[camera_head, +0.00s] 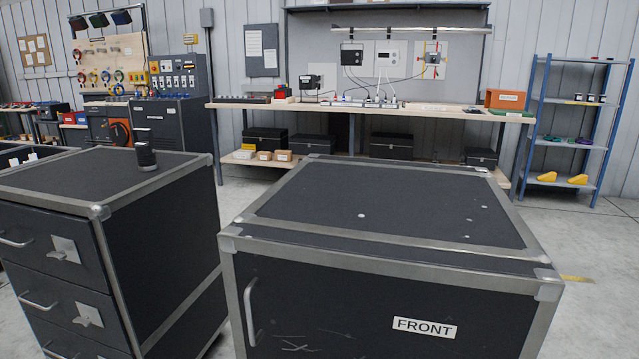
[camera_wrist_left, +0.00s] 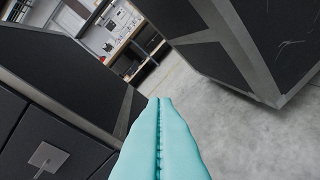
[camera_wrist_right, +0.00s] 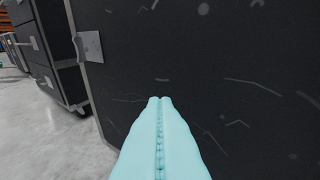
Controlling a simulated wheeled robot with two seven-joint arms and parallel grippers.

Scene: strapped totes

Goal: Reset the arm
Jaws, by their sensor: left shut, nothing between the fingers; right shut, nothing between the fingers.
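My left gripper (camera_wrist_left: 159,100) shows in the left wrist view as two teal fingers pressed together, shut and empty. It points toward the gap between the drawer case and the FRONT case. My right gripper (camera_wrist_right: 160,99) shows in the right wrist view, also shut and empty. It points at a dark, scratched case panel (camera_wrist_right: 240,60); whether it touches the panel I cannot tell. Neither gripper nor arm shows in the head view.
A black case labelled FRONT (camera_head: 400,290) stands ahead, its top bare. A black drawer case (camera_head: 160,260) stands left, with a dark cylindrical object (camera_head: 145,150) on top. Grey floor lies between them. A workbench (camera_head: 430,112) and blue shelf (camera_head: 580,130) stand behind.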

